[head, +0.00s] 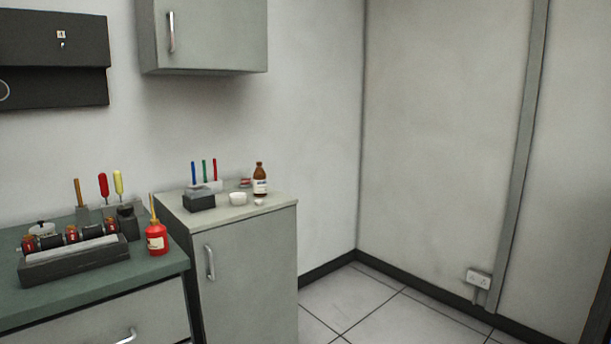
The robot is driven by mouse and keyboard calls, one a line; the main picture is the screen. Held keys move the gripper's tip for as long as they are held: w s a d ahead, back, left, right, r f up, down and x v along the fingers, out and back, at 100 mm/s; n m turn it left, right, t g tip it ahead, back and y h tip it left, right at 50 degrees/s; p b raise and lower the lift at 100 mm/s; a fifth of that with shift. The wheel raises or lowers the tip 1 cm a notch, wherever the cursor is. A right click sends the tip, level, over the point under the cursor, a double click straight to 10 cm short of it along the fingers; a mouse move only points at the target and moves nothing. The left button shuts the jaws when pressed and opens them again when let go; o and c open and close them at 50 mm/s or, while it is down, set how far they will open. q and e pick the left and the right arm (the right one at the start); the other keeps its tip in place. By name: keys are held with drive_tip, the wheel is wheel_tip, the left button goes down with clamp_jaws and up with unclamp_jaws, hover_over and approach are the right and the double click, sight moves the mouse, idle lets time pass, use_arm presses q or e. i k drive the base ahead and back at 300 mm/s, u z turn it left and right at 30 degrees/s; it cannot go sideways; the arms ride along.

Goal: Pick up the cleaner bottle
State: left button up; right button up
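A red bottle (156,239) with a yellow spout and a pale label stands on the green worktop (100,276) to the left. Neither of my grippers is in view.
Beside the brown bottle are a white bowl (238,199), a dark box (199,201) and several coloured pens in a holder. A wall cupboard (207,36) hangs above. A dark rack (75,259) and screwdrivers occupy the worktop. Tiled floor (365,308) lies clear at right.

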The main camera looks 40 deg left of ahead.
sight(260, 182)
drive_tip(key=u, duration=0.2)
drive_tip(key=i, duration=1.95)
drive_tip(key=u, duration=1.8)
drive_tip(key=i, duration=0.9)
drive_tip(key=u, duration=0.95)
